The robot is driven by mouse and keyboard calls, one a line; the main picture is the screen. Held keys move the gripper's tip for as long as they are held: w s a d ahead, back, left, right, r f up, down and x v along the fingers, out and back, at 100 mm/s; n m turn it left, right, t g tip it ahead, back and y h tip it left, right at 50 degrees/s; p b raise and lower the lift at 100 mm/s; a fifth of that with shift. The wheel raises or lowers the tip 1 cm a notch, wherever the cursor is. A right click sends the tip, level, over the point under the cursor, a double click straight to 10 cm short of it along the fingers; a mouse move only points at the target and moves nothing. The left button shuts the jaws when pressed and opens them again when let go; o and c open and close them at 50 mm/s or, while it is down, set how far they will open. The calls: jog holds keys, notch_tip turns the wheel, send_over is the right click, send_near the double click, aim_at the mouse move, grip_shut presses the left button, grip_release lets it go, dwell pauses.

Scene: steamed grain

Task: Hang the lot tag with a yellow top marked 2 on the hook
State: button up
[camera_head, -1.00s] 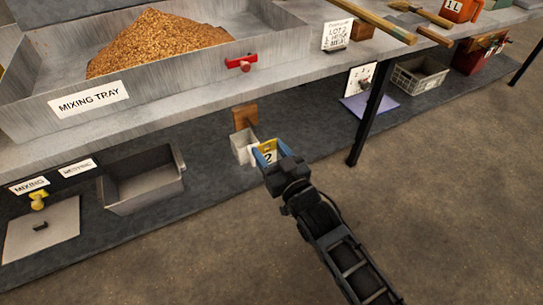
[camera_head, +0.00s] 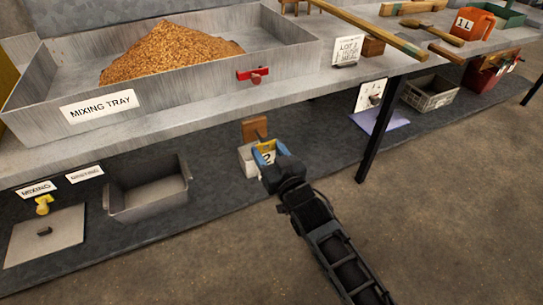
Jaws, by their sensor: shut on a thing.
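My gripper (camera_head: 266,156), with blue fingertips, is shut on the lot tag (camera_head: 267,148), which has a yellow top and a 2 on its pale lower part. The gripper partly covers the tag. A small brown wooden block (camera_head: 251,129) stands just behind and left of the tag, under the bench. A small dark piece, possibly the hook (camera_head: 260,135), shows at its lower right, close above the tag. I cannot tell whether the tag touches it.
A pale box (camera_head: 246,160) sits left of the gripper, below the block. A grey bin (camera_head: 148,190) stands farther left. The mixing tray (camera_head: 180,85) is on the bench above. A dark bench leg (camera_head: 380,130) stands right. The floor in front is clear.

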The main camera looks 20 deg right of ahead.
jog(key=shift+w, duration=1.45)
jog(key=shift+w+f+b, duration=0.15)
jog(key=shift+w+b, duration=0.2)
jog(key=shift+w, duration=0.35)
jog(key=o, duration=1.1)
